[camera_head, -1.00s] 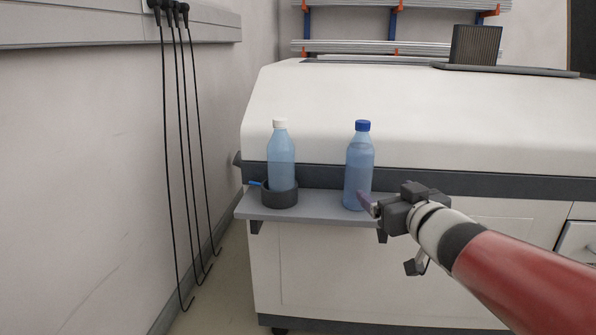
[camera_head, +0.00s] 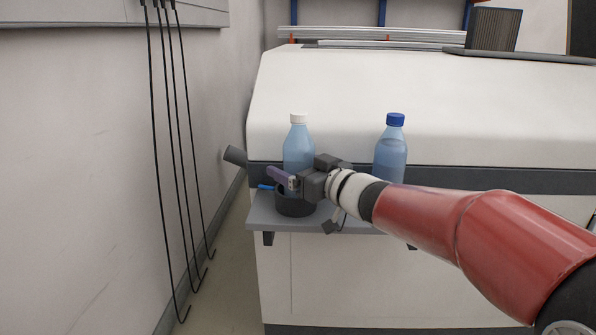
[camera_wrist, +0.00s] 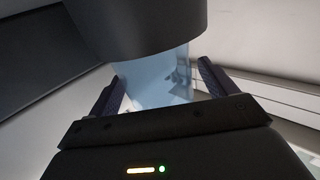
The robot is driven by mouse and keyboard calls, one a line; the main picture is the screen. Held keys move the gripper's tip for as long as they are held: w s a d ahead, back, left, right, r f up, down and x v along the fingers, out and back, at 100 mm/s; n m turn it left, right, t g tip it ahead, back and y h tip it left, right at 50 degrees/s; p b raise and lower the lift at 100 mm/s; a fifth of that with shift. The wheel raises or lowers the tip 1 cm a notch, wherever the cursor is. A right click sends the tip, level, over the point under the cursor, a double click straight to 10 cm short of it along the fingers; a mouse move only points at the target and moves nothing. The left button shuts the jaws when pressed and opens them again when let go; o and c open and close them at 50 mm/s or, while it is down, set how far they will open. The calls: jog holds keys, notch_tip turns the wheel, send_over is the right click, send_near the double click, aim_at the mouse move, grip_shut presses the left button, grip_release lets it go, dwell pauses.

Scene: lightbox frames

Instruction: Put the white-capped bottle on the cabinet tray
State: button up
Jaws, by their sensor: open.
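The white-capped bottle (camera_head: 299,140), pale blue, stands upright in a dark round holder (camera_head: 294,207) on the grey shelf (camera_head: 345,220) at the cabinet's front. My gripper (camera_head: 281,177) is at the bottle's lower body, just above the holder, and hides part of it. In the wrist view the fingers of my gripper (camera_wrist: 160,88) are open, one on each side of the blue bottle body (camera_wrist: 160,80); contact cannot be told. The dark holder (camera_wrist: 140,25) fills the top there. A dark flat tray (camera_head: 545,56) lies on the cabinet top at far right.
A blue-capped bottle (camera_head: 391,150) stands on the shelf to the right, its lower part behind my arm. A dark ribbed box (camera_head: 493,28) stands by the tray. Black cables (camera_head: 168,170) hang on the left wall.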

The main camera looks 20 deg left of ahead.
jog(key=shift+x, duration=0.8)
jog(key=c, duration=1.2)
jog(key=shift+o, duration=0.2)
jog(key=shift+r, duration=0.1)
